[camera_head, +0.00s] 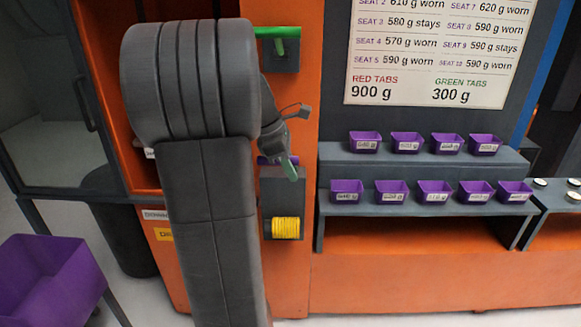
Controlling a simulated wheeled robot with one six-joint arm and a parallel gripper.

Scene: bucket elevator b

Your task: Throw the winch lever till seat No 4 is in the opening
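My gripper (290,138) is at the end of my dark grey arm, in front of the orange column. Its fingers are small and partly turned away, so I cannot tell whether they are open. A green handle (290,169) shows just below it, at the top of a grey winch housing (284,188); I cannot tell whether they touch. Yellow rope (285,228) is wound on the winch drum. Another green handle (279,46) is on a dark box higher up. My arm hides most of the elevator opening (142,160); a small white label shows at its edge. No seat number is readable there.
Purple bins (365,143) with weight labels stand in two rows on a grey stepped shelf (335,156) at right. A sign (430,95) above lists seat weights, with seat 4 at 570 g worn. A larger purple bin (45,280) stands at lower left.

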